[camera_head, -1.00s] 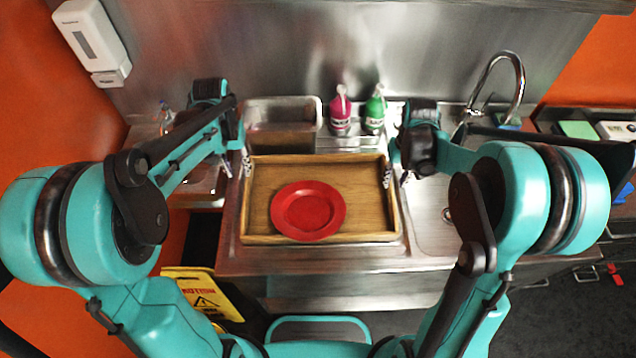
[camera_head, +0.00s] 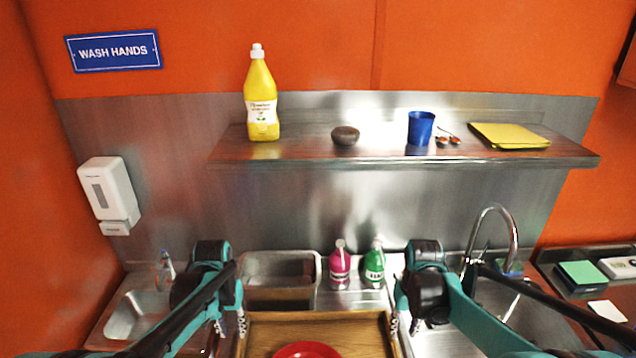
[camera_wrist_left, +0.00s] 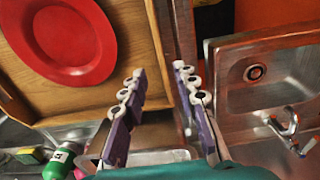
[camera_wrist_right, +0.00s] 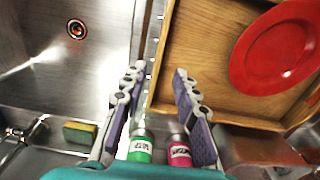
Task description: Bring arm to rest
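A wooden tray (camera_head: 318,325) stands at the front of the steel counter, its near part cut off in the head view. A red plate (camera_head: 307,350) lies in it and also shows in the left wrist view (camera_wrist_left: 62,35) and the right wrist view (camera_wrist_right: 280,50). My left gripper (camera_head: 230,326) is at the tray's left edge, and my right gripper (camera_head: 404,326) is at its right edge. Both have their fingers apart, as the left wrist view (camera_wrist_left: 160,75) and right wrist view (camera_wrist_right: 154,74) show. A tray side runs between each pair; contact cannot be told.
Pink (camera_head: 340,268) and green (camera_head: 374,266) bottles stand behind the tray, beside a metal bin (camera_head: 280,268). A tap (camera_head: 512,235) rises at the right sink. A shelf (camera_head: 360,152) above holds a yellow bottle (camera_head: 261,98) and a blue cup (camera_head: 420,128).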

